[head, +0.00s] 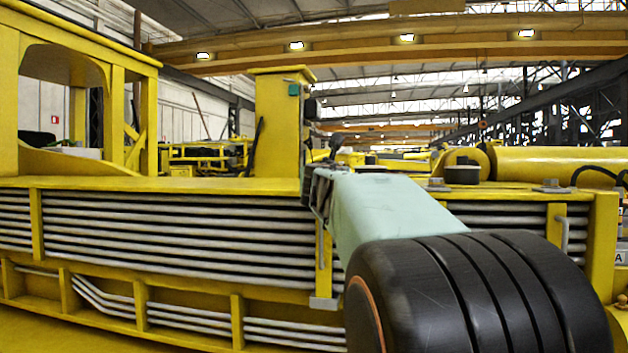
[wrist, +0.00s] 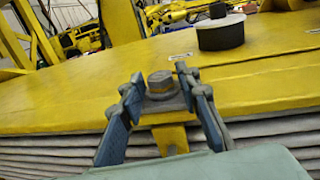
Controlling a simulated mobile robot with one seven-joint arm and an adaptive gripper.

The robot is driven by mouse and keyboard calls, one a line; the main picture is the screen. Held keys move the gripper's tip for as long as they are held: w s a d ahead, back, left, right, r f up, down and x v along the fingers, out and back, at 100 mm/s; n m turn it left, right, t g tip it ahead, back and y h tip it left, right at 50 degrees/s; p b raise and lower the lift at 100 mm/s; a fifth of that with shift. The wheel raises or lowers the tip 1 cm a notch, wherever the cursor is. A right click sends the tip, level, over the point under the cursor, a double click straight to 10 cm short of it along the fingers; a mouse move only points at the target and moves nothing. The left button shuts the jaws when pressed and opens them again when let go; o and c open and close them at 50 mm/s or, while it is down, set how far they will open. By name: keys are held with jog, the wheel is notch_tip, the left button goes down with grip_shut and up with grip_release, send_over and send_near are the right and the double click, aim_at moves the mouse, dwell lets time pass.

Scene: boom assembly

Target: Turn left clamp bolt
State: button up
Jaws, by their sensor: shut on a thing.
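The left clamp bolt (wrist: 161,83) is a grey hex bolt on a washer and plate, standing upright on a yellow ledge in the wrist view. My gripper (wrist: 160,84) has its two blue-grey fingers on either side of the bolt head and is shut on it. In the head view, my gripper (head: 318,172) is at the ledge edge, above a yellow vertical clamp strap (head: 324,262). The bolt itself is hidden there by my gripper and arm.
Other bolts (head: 551,187) stand on the ledge to the right. A black cylinder (wrist: 221,31) stands behind the bolt; grey pipes (head: 180,230) run below the ledge. A yellow post (head: 281,125) rises just left of my gripper.

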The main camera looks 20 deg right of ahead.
grip_shut()
jog(key=shift+w+a+m+g+h, duration=0.1)
jog(key=shift+m+g+h, duration=0.2)
jog(key=shift+m+h, duration=0.15)
jog(key=shift+a+m+g+h+p, duration=0.15)
jog(key=shift+m+g+h+p, duration=0.2)
jog(key=shift+m+h, duration=0.35)
jog(key=m+g+h+p, duration=0.2)
jog(key=h, duration=0.1)
jog(key=shift+w+a+r+g, duration=0.15)
jog(key=shift+w+r+g, duration=0.05)
jog(key=shift+g, duration=0.05)
jog(key=m+g+h+p, duration=0.1)
jog(key=g+p, duration=0.1)
jog(key=p, duration=0.2)
jog(key=m+g+h+p, duration=0.2)
jog(key=p, duration=0.2)
jog(key=shift+w+a+r+m, duration=0.1)
jog(key=shift+w+r+m, duration=0.1)
jog(key=shift+m, duration=0.05)
jog(key=m+g+h+p, duration=0.1)
jog(key=g+p, duration=0.1)
jog(key=m+g+p, duration=0.1)
jog(key=g+p, duration=0.1)
jog(key=shift+w+f+m+h, duration=0.1)
jog(key=shift+f+m+h, duration=0.2)
jog(key=shift+f+h, duration=0.05)
jog(key=shift+w+f+m+g+h+p, duration=0.15)
jog(key=shift+m+g+h+p, duration=0.15)
jog(key=shift+m+g+p, duration=1.25)
